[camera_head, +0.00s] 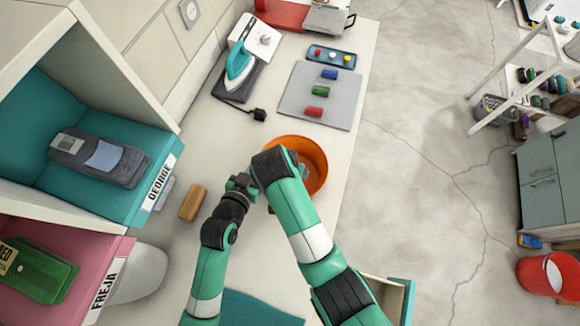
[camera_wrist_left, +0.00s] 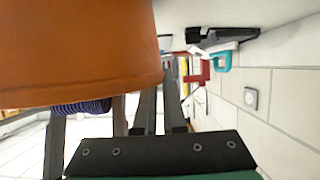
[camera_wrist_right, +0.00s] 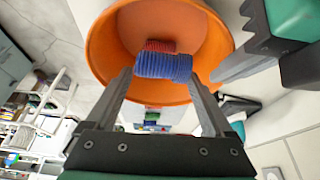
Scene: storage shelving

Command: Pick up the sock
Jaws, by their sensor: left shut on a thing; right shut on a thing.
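A blue ribbed bundle, seemingly the rolled sock (camera_wrist_right: 165,67), sits between the fingertips of my right gripper (camera_wrist_right: 160,75), which is shut on it. The sock is over the mouth of an orange bowl (camera_wrist_right: 105,55); a red ribbed part shows behind it. The sock also shows as a purple-blue band in the left wrist view (camera_wrist_left: 82,106), below the bowl's edge (camera_wrist_left: 80,50). My left gripper (camera_head: 240,183) is at the bowl's left side in the head view, its fingers close together at the rim, seemingly shut on the bowl wall. The arms hide part of the bowl.
A grey mat (camera_head: 335,95) with blocks, a small tray (camera_head: 332,55) and an iron (camera_head: 240,66) lie farther back on the table. A wooden block (camera_head: 193,202) is left of my left arm. Shelf bins (camera_head: 165,165) stand at the left. A red bucket (camera_head: 540,280) is on the floor.

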